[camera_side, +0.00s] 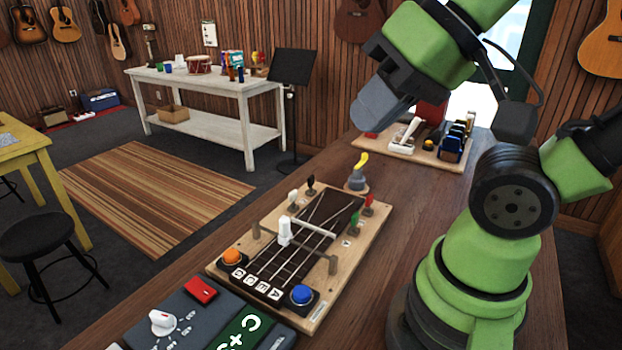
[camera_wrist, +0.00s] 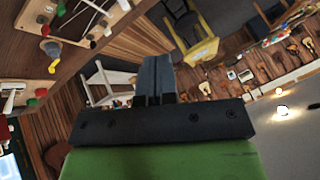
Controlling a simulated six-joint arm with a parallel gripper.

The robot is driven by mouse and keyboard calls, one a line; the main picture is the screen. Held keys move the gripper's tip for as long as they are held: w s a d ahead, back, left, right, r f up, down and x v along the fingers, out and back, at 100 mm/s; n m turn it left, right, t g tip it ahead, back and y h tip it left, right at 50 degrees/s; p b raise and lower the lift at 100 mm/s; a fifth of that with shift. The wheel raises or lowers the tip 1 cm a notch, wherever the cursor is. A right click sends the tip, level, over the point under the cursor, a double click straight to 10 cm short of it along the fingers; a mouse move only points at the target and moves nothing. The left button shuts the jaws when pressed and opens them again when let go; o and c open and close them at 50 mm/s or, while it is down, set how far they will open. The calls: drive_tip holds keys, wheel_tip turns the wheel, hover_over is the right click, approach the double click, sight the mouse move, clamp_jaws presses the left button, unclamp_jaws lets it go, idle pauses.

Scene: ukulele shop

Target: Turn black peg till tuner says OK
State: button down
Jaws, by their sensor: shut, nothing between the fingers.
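The black peg (camera_side: 311,184) stands at the far left edge of the wooden string board (camera_side: 377,238), beside the white peg (camera_side: 293,198). The red peg (camera_side: 368,203) and green peg (camera_side: 353,222) are on the board's right side. The tuner (camera_side: 192,313) is at the lower left; its green display (camera_side: 238,332) shows a C and a plus sign, with the rest cut off. My gripper (camera_side: 372,105) is shut and empty, high above the bench and well away from the black peg. Its closed fingers also show in the wrist view (camera_wrist: 155,80).
A yellow-topped lever (camera_side: 358,172) stands just beyond the board. A second wooden board (camera_side: 398,148) with several items is farther back. Orange (camera_side: 231,257) and blue (camera_side: 302,295) buttons are at the board's near end. A white bar crosses above the strings.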

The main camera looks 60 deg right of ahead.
idle(0.3)
drive_tip(key=c, duration=1.3)
unclamp_jaws()
drive_tip(key=shift+w+r, duration=0.15)
drive_tip(key=shift+w, duration=0.1)
drive_tip(key=o, duration=0.4)
drive_tip(key=w+d, duration=0.1)
drive_tip(key=w, duration=0.2)
drive_tip(key=w+d+r+g, duration=0.1)
drive_tip(key=w, duration=0.1)
drive_tip(key=w+d+n+g+h, duration=0.1)
drive_tip(key=w+d, duration=0.1)
drive_tip(key=w, duration=0.1)
drive_tip(key=shift+w+r, duration=0.25)
drive_tip(key=shift+w, duration=0.05)
drive_tip(key=n+g+h, duration=0.1)
drive_tip(key=n+g, duration=0.2)
drive_tip(key=g, duration=0.2)
hover_over(311, 176)
wheel_tip(311, 176, down, 19)
drive_tip(key=shift+f, duration=0.2)
wheel_tip(311, 176, down, 9)
